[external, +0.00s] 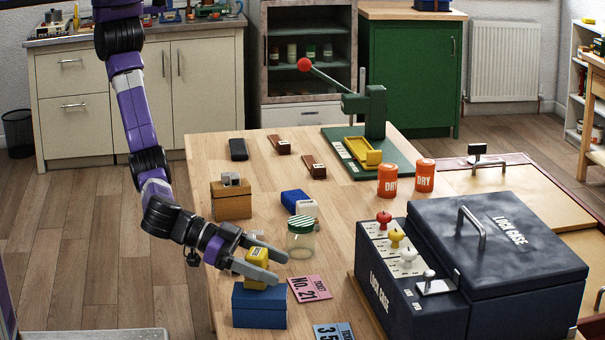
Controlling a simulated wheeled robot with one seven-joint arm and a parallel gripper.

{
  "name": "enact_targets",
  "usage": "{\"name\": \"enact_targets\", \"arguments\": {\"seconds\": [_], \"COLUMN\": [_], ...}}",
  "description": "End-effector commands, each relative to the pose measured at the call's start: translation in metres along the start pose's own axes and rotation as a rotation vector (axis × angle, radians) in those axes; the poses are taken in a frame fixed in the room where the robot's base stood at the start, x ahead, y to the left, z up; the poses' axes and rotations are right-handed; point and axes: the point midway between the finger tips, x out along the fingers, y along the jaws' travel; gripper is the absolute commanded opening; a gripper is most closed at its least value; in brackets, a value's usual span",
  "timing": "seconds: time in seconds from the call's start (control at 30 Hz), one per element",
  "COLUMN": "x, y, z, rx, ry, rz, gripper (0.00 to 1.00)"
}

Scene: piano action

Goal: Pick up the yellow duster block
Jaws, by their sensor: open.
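The yellow duster block (257,254) sits at the near left of the table, just above or on top of a blue box (259,308). My gripper (279,269) reaches in from the left with its fingers pointing right. The gripper is open, and the yellow block shows between its two fingers, one behind and one in front. I cannot tell whether either finger touches the block.
A glass jar with a green striped lid (301,240) stands close behind the fingertips. A pink ticket (310,288) lies right of the blue box. The dark lock case (500,240) fills the right side. A wooden box (231,204) stands behind the gripper.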

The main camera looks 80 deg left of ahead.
Motion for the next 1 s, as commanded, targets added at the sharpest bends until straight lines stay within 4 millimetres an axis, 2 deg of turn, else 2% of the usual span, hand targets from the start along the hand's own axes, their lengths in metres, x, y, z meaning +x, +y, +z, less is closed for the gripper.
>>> {"name": "enact_targets", "arguments": {"seconds": [0.23, 0.27, 0.6, 0.67, 1.0], "x": [0.0023, 0.0022, 0.0019, 0.0018, -0.0006], "y": [0.0, 0.0, 0.0001, 0.0002, 0.0005], "z": [0.0006, 0.0006, 0.0007, 0.0003, -0.0071], "rx": [0.0, 0.0, 0.001, 0.0, 0.0], "ry": [0.0, 0.0, 0.0, 0.0, 0.001], "rz": [0.0, 0.0, 0.001, 0.001, 0.001], "gripper": [0.73, 0.69, 0.03, 0.0, 0.0]}}
